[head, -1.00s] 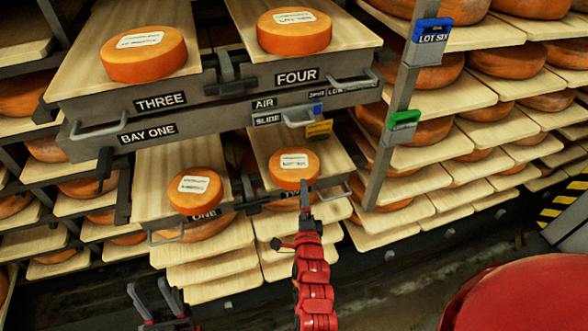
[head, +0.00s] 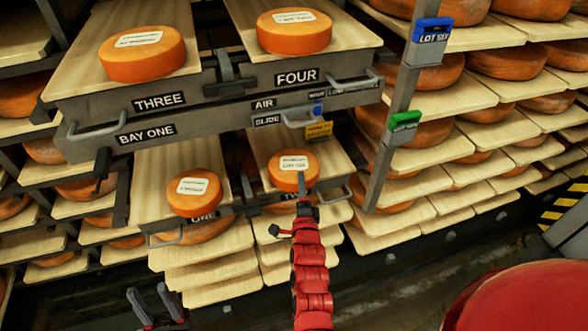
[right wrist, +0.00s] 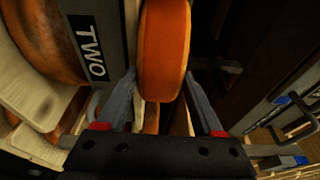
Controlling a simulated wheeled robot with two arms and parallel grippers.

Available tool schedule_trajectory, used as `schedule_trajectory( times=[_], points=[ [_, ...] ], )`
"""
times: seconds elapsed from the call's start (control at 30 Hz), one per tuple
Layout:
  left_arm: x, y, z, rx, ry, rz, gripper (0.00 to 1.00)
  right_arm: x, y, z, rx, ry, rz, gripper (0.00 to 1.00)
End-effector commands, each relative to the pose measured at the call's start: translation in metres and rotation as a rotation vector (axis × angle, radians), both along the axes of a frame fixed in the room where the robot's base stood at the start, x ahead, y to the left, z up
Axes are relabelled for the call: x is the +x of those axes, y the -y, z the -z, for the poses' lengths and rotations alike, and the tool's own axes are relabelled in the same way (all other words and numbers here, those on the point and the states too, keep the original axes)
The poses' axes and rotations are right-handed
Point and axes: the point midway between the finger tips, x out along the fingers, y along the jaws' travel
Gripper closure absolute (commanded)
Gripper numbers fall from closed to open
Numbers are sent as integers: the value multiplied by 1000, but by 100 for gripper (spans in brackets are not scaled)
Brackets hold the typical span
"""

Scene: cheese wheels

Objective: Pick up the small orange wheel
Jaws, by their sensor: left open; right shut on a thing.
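A small orange wheel (head: 292,184) with a white label sits on the board marked TWO, lower right. My right gripper (head: 301,178) is at its front edge in the head view. The right wrist view shows the wheel (right wrist: 164,50) edge-on between the two fingers of my right gripper (right wrist: 160,76), which is shut on it. Whether the wheel is clear of its board is hard to tell. A second small orange wheel (head: 194,204) sits on the board marked ONE, to the left. My left gripper (head: 148,292) is open and empty at the bottom left.
Two larger wheels, one on board THREE (head: 143,62) and one on board FOUR (head: 293,42), sit on the upper tier above my right gripper. A grey post (head: 385,150) with a green tag (head: 403,121) stands to the right. Shelves of wheels fill the back.

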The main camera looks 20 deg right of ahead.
Motion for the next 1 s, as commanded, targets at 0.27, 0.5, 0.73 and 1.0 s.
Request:
schedule_trajectory(
  times=[0.27, 0.5, 0.73, 1.0],
  points=[
    [0, 0, 0, 0, 0, 0, 55, 0, 0, 1, 0, -1, 0, 100],
    [0, 0, 0, 0, 0, 0, 55, 0, 0, -1, 1, 1, 0, 100],
    [0, 0, 1, 0, 0, 0, 55, 0, 0, -3, 1, 1, 0, 100],
    [0, 0, 5, 0, 0, 0, 55, 0, 1, -21, 0, 8, 2, 100]
  ],
)
